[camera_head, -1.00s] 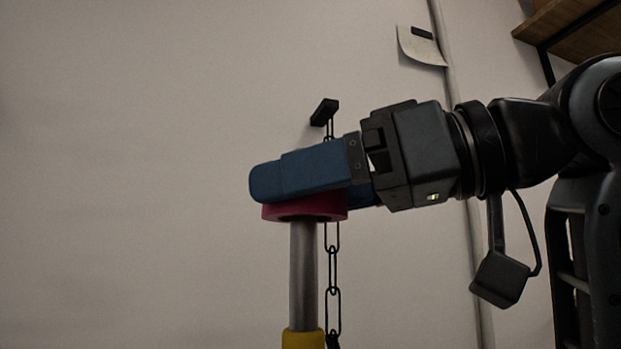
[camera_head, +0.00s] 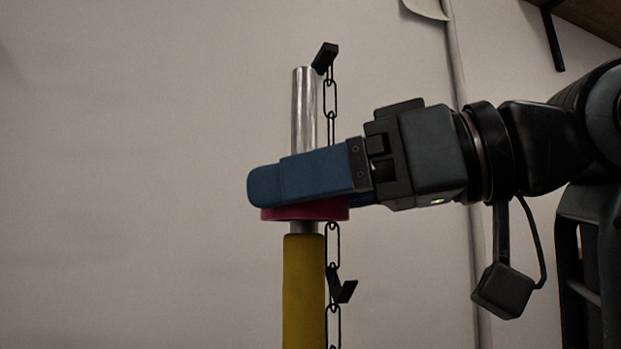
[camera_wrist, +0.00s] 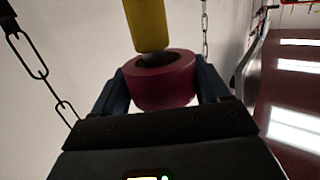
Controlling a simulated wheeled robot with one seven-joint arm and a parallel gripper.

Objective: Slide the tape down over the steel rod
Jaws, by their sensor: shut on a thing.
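The tape is a dark pink ring (camera_head: 304,211), level around the upright steel rod (camera_head: 304,108). The rod's shiny upper part stands well above my gripper, and a short bare piece shows under the tape. A yellow sleeve (camera_head: 304,290) begins just below that piece, with a small gap to the tape. My gripper (camera_head: 265,185) comes in from the right, its blue fingers shut on the tape's sides. In the wrist view the tape (camera_wrist: 165,92) sits between both fingers, with the yellow sleeve (camera_wrist: 147,25) above it in the picture. The fingers hide part of the rod.
A dark chain (camera_head: 331,100) hangs from a black bracket (camera_head: 325,56) close to the right of the rod, passing behind my gripper. A second black bracket (camera_head: 343,291) is lower down. A plain wall is behind; the left side is clear.

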